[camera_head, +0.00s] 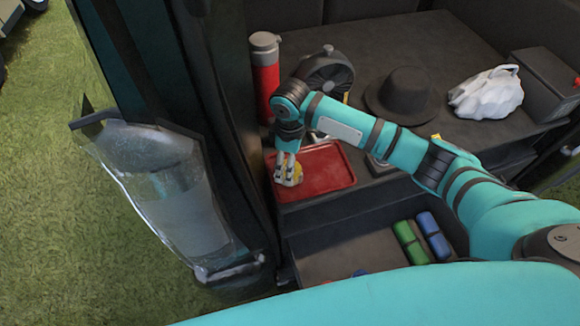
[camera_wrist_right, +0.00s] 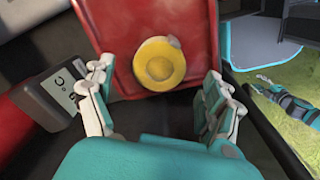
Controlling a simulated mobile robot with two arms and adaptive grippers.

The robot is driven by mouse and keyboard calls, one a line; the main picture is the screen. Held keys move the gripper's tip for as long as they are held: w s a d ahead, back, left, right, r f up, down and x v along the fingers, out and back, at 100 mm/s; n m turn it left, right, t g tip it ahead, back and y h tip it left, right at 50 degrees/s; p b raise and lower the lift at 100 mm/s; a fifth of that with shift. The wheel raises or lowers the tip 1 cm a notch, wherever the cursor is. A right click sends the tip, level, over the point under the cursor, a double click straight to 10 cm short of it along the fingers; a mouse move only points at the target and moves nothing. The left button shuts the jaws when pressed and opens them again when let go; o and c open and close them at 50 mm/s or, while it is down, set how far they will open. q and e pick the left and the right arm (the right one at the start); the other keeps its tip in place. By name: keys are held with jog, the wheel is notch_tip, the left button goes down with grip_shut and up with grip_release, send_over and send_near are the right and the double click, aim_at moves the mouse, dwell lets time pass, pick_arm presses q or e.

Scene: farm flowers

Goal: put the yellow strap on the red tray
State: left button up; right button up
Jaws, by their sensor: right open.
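The yellow strap (camera_head: 297,178) is a round coil lying on the red tray (camera_head: 328,168), near its left end. In the right wrist view the yellow strap (camera_wrist_right: 158,64) lies flat on the red tray (camera_wrist_right: 195,22). My right gripper (camera_head: 287,165) points down at the strap from above. In its wrist view my right gripper (camera_wrist_right: 158,72) has its fingers spread wide, one on each side of the strap, with nothing between them held. A small teal arm, probably my left one, shows at the right of the wrist view; its fingers are too small to judge.
A red flask (camera_head: 265,75), a dark fan (camera_head: 327,75), a black hat (camera_head: 400,95) and a white crumpled bag (camera_head: 486,93) stand behind the tray. Green (camera_head: 409,241) and blue (camera_head: 433,236) rolls lie in the lower compartment. A dark pillar rises left of the tray.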

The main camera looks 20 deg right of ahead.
notch_tip(320, 180, up, 8)
dwell(0.5)
